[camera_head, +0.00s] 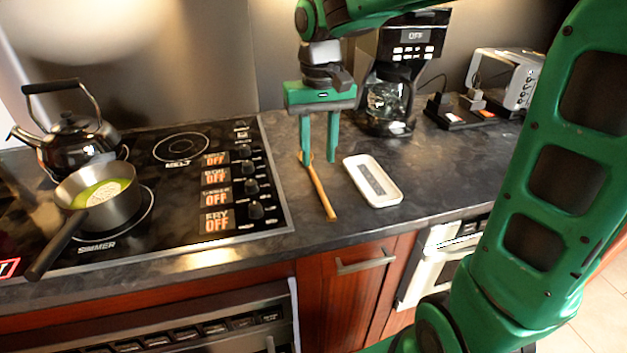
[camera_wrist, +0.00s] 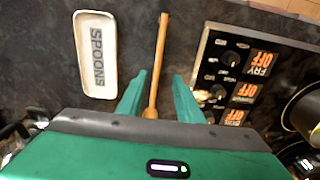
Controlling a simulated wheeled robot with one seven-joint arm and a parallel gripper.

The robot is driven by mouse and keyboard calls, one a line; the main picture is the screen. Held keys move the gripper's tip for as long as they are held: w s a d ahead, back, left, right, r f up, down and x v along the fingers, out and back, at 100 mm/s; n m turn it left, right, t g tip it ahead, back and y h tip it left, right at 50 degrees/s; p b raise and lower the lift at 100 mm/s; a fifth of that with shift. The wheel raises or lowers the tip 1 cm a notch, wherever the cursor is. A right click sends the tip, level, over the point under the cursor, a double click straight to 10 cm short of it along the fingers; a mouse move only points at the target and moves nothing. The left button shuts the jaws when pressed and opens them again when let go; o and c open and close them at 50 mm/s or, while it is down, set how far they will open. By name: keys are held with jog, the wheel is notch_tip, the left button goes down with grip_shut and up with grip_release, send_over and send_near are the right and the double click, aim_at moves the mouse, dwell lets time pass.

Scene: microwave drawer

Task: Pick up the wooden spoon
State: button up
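The wooden spoon (camera_head: 319,192) lies on the dark countertop between the stove and a white spoon rest. In the wrist view the spoon (camera_wrist: 158,62) runs between the two green fingers, its handle pointing away and its head end partly hidden by my gripper. My gripper (camera_head: 320,160) points down over the spoon's far end, fingers apart. In the wrist view my gripper (camera_wrist: 160,90) shows a gap on both sides of the spoon. The white spoon rest (camera_head: 391,200) is empty, right of the spoon; it is labelled SPOONS in the wrist view (camera_wrist: 82,75).
The black stove (camera_head: 170,215) is at left, with a pot (camera_head: 105,205) whose handle sticks out to the front and a kettle (camera_head: 70,140). A coffee maker (camera_head: 405,50) and a toaster (camera_head: 507,80) stand at the back. The counter's front edge lies beyond the spoon's handle.

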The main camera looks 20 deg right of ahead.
aim_at(320, 187)
jog(key=shift+s+d+f, duration=0.1)
jog(key=shift+d+f, duration=0.05)
jog(key=shift+f, duration=1.95)
jog(key=shift+s+d+f, duration=0.1)
jog(key=shift+f, duration=1.95)
grip_shut()
